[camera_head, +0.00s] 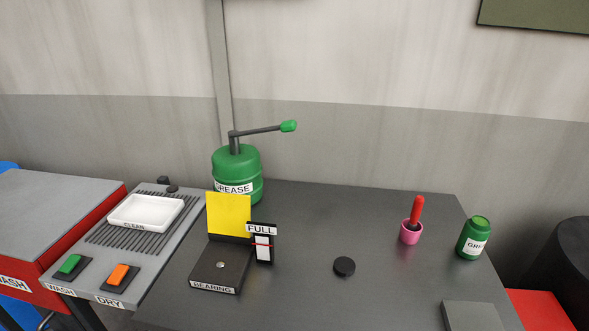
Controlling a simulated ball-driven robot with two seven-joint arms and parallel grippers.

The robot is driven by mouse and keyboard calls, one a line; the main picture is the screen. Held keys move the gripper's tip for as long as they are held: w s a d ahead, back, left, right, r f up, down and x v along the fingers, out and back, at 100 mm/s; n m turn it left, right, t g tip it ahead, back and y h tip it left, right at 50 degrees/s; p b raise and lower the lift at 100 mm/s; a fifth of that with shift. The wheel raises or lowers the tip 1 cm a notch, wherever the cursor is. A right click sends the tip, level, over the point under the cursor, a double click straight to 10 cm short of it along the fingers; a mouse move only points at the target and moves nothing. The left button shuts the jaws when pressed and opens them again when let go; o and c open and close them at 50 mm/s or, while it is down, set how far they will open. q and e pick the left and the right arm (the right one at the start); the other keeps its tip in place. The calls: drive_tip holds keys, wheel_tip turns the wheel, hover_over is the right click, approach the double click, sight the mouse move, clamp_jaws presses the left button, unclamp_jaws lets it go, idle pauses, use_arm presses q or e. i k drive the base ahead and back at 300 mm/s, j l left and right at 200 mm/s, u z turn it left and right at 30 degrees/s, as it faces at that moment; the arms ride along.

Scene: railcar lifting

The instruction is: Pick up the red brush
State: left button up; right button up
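The red brush (417,209) stands nearly upright in a small pink cup (410,233) on the right part of the dark table (310,210). Its red handle points up and leans slightly right. Its lower end is hidden inside the cup. Neither of my grippers shows in the head view.
A green jar (474,237) stands right of the cup. A black disc (344,266) lies in front. A green grease pump (237,172), a bearing stand (220,266) and a FULL gauge (263,245) stand left. A white tray (146,212) sits farther left.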

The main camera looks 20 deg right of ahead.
sight(418, 204)
drive_tip(key=i+l+z, duration=0.1)
drive_tip(key=z, duration=1.25)
drive_tip(key=l, duration=0.1)
